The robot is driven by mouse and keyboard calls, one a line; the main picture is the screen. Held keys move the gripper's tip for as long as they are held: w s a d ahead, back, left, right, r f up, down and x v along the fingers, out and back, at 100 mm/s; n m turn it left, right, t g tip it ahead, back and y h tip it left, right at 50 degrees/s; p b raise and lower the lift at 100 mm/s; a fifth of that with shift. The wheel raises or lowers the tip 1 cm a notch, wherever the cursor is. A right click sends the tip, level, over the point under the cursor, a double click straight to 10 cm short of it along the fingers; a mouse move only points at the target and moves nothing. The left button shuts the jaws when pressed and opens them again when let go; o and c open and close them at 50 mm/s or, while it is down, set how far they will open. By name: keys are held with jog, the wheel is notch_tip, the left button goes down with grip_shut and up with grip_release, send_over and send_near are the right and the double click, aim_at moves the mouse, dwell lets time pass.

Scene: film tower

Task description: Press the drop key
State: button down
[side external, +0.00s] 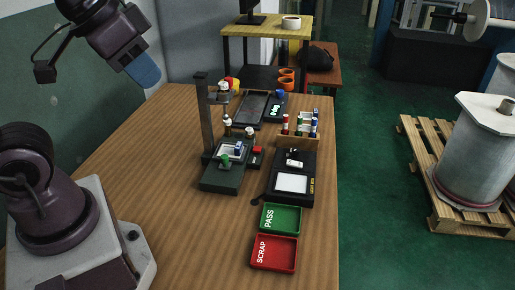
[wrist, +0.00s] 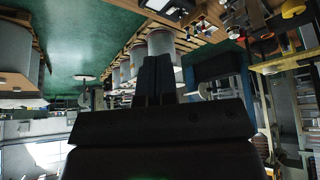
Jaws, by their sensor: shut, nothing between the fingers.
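The film tower (side external: 208,112) stands on the wooden table, a dark upright post on a dark base, with a small white bottle-like piece on its arm and a green part low on the base. Beside the base on its right is a small black box with a red key (side external: 257,149); I cannot read any label, so I cannot tell whether it is the drop key. My gripper (wrist: 157,65) is shut and empty in the wrist view, its black fingers together and apart from everything on the table.
A light box (side external: 311,187), a green PASS tray (side external: 283,232) and a red SCRAP tray (side external: 291,254) line the table's right side. A rack (side external: 282,139) of small coloured vials stands behind the light box. The table's left part is bare.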

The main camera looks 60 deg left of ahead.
notch_tip(320, 180, up, 4)
jog(key=m, duration=0.1)
jog(key=m+y, duration=0.7)
jog(key=m, duration=2.7)
send_over(259, 149)
notch_tip(259, 149, down, 26)
jog(key=shift+f, duration=0.35)
jog(key=shift+f, duration=0.1)
jog(key=shift+f, duration=4.3)
jog(key=shift+f, duration=0.1)
